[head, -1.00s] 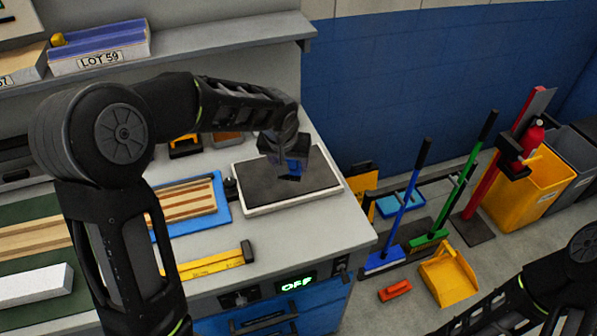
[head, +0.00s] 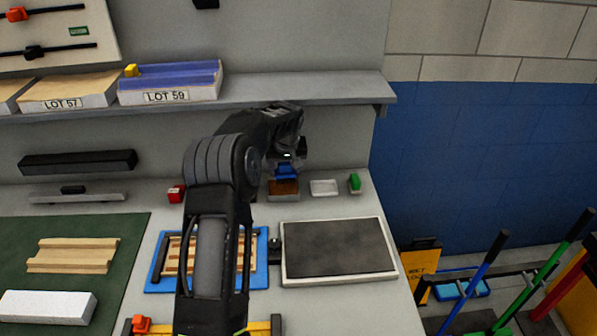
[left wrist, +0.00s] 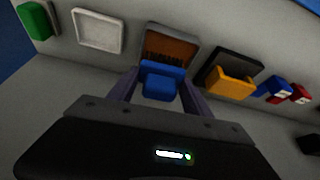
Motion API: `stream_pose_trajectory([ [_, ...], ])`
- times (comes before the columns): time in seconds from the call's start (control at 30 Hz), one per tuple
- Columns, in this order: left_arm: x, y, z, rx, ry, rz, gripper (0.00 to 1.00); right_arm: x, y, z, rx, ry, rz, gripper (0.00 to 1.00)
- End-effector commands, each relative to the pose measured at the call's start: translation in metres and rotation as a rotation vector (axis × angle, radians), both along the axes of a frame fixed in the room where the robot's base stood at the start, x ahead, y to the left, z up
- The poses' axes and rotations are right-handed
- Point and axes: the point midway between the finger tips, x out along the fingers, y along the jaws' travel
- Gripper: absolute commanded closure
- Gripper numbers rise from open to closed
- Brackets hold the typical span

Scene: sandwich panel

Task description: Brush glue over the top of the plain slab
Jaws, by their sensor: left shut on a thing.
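A plain white slab (head: 46,307) lies on the green mat at the lower left of the head view. My left gripper (head: 286,161) is at the back of the bench, well to the right of the slab. It is shut on a blue-handled tool (left wrist: 162,82), which looks like the glue brush. The tool is over or in a brown shallow tray (head: 284,188), and the tray also shows in the left wrist view (left wrist: 174,44). I cannot tell whether its bristles touch the tray. My right gripper is not in view.
A white dish (head: 324,188) and a green item (head: 355,183) stand right of the tray. A dark plate with a pale rim (head: 337,248) lies in front. A blue tray (head: 262,275) with wooden strips is partly behind my left arm. A shelf (head: 300,91) runs above.

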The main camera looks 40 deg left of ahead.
Motion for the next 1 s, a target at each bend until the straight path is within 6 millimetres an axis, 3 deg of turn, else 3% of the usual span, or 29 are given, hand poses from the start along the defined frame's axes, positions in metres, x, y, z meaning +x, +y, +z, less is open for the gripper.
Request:
stream_pose_trajectory([
  [0.03, -0.001, 0.010, 0.006, 0.010, -0.010, 0.014, 0.75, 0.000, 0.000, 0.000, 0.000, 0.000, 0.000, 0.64],
  [0.4, -0.002, 0.014, 0.008, 0.014, -0.013, 0.021, 0.75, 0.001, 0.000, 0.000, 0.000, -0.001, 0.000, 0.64],
  [0.8, 0.001, 0.012, -0.020, 0.012, -0.007, 0.020, 0.75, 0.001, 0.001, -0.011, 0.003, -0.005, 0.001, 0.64],
  [1.0, 0.003, 0.009, -0.025, 0.009, -0.007, 0.015, 0.75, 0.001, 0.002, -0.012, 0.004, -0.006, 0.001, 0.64],
])
